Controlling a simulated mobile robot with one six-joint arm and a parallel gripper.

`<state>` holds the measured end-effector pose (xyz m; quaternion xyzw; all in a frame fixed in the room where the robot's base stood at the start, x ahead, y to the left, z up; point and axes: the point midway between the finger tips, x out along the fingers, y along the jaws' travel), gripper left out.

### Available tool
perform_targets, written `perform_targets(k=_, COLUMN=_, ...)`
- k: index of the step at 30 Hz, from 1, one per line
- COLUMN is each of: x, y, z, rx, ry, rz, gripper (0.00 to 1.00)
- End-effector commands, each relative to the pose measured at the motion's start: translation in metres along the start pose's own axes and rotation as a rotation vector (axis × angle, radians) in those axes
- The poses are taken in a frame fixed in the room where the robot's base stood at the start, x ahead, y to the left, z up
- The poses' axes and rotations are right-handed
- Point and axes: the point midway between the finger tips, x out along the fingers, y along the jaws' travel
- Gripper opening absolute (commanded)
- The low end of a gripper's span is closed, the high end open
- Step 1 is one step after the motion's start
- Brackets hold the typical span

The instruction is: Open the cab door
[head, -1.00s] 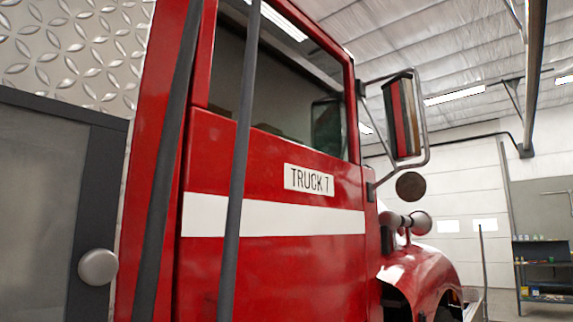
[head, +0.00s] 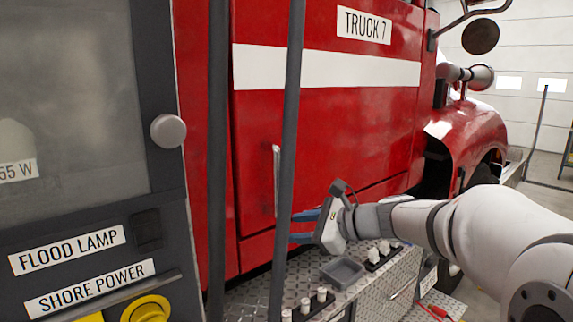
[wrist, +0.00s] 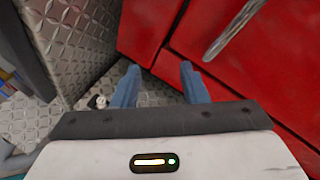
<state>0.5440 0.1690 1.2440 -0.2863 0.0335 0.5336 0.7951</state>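The red cab door (head: 345,130) of the truck, with a white stripe and a "TRUCK 7" label, stands shut in the head view. Its upright silver handle (head: 277,180) is partly behind a dark grab rail. It also shows in the wrist view as a metal bar (wrist: 235,28) at the upper right. My gripper (head: 300,227) is open, its two blue fingers apart and pointing left, just below and right of the handle. In the wrist view, the gap between the fingers (wrist: 160,70) is empty, and the handle lies beyond and right of them.
Two dark upright rails (head: 290,150) stand before the truck side. A grey panel (head: 70,100) with flood lamp and shore power labels fills the left.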

Motion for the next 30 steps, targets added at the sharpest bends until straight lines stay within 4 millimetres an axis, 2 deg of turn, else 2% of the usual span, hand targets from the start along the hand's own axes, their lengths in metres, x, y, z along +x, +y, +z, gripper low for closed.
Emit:
perform_targets(k=1, x=0.004, y=-0.026, z=0.013, rx=0.102, ry=-0.062, rz=-0.045, gripper=0.40)
perform_targets(k=3, x=0.007, y=-0.055, z=0.026, rx=0.230, ry=-0.147, rz=-0.102, gripper=0.40)
perform_targets(k=6, x=0.009, y=-0.086, z=0.037, rx=0.369, ry=-0.244, rz=-0.157, gripper=0.40)
perform_targets(k=9, x=0.009, y=-0.105, z=0.043, rx=0.451, ry=-0.305, rz=-0.187, gripper=0.40)
perform_targets(k=14, x=0.016, y=-0.115, z=0.049, rx=0.489, ry=-0.336, rz=-0.199, gripper=0.40)
perform_targets(k=24, x=0.064, y=-0.128, z=0.064, rx=0.485, ry=-0.334, rz=-0.198, gripper=0.40)
perform_targets(k=30, x=0.079, y=-0.132, z=0.067, rx=0.485, ry=-0.333, rz=-0.200, gripper=0.40)
